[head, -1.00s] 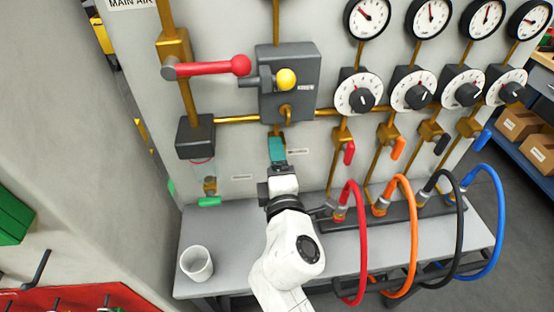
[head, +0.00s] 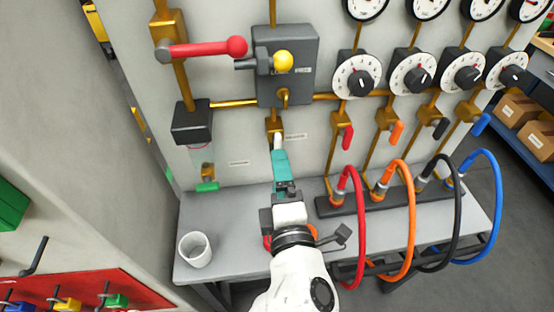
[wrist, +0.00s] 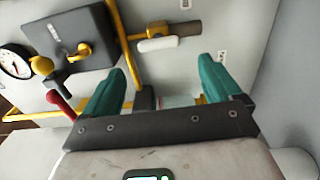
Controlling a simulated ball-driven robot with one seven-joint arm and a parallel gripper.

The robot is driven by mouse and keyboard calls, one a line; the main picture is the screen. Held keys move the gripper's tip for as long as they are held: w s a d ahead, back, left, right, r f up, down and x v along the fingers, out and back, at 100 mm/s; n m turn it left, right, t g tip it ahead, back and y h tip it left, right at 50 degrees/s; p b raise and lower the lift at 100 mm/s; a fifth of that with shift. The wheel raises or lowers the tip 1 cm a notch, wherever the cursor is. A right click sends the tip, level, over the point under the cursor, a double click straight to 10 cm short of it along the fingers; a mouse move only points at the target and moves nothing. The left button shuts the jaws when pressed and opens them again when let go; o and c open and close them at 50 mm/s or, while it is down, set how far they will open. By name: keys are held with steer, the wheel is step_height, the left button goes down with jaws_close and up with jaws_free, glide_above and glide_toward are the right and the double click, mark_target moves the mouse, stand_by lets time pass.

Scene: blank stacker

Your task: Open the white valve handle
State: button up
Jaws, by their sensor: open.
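The white valve handle (head: 277,141) hangs down from a brass valve (head: 274,126) under the dark grey box on the panel. In the wrist view the white handle (wrist: 157,44) lies beyond my fingertips, in the gap between them as seen in the picture. My gripper (head: 280,156) has teal fingers and is just below the handle in the head view. In the wrist view my gripper (wrist: 162,66) is open, with the fingers spread wide and nothing between them. Whether a finger touches the handle cannot be told from the head view.
A red-knobbed lever (head: 205,48) and a yellow knob (head: 283,62) are higher up. A filter bowl (head: 203,160) hangs left. A red handle (head: 347,137) and coloured hoses are right. A white cup (head: 195,249) stands on the grey bench (head: 235,225).

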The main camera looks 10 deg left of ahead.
steer(key=shift+v, duration=1.05)
steer(key=s+d+f+m+g+h, duration=0.35)
steer(key=d+f+m, duration=0.4)
steer(key=d, duration=0.45)
steer(key=s+d+f+m+g+h, duration=0.2)
steer(key=d+f+m+g+h, duration=0.2)
steer(key=d+f+m, duration=0.5)
steer(key=s+d+f+m+g+y, duration=0.1)
steer(key=s+d+f+m+g, duration=0.1)
steer(key=s, duration=0.7)
steer(key=s+d+f+m+g+y, duration=0.1)
steer(key=s+d+f+m+g, duration=0.2)
steer(key=s+d+g, duration=0.4)
steer(key=s+d+f, duration=0.1)
steer(key=s, duration=0.2)
steer(key=shift+f, duration=0.4)
